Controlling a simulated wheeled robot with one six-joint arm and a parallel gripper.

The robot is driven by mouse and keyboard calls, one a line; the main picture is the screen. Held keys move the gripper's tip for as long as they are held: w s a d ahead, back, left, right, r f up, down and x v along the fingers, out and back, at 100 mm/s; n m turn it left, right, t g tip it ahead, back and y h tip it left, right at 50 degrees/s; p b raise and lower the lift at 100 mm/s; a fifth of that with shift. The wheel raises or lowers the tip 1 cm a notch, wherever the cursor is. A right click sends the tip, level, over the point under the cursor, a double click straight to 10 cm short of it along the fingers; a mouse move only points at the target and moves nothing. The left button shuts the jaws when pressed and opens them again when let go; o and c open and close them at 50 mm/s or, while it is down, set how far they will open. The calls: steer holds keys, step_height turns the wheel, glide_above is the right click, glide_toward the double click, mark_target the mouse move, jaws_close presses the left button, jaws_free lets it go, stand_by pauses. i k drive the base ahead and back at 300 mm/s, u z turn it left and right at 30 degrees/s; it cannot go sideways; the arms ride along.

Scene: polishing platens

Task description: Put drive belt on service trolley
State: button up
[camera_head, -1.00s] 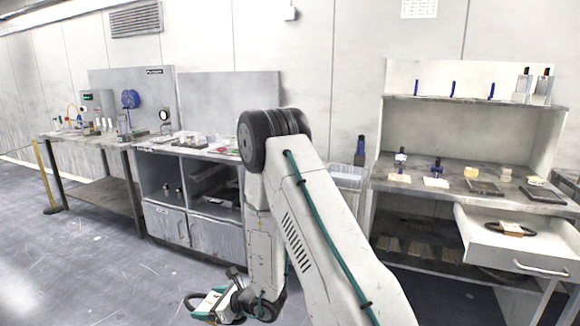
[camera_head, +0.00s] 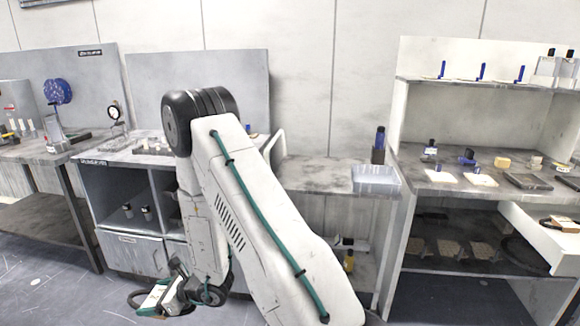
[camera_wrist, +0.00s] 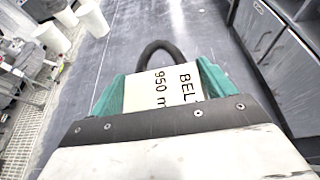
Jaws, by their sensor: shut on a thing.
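My gripper (camera_head: 160,298) is low at the left in the head view. It is shut on the drive belt (camera_head: 136,294). A grey two-level trolley with a handle, apparently the service trolley (camera_head: 310,176), stands behind my arm in the head view. Its left part is partly hidden by my arm.
A clear bin (camera_head: 376,180) sits on the trolley's top right, leaving the rest of the visible top mostly clear. A cabinet (camera_head: 130,250) stands left.

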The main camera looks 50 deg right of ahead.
mark_target(312, 174)
steer(key=i, duration=0.35)
steer(key=z, duration=2.05)
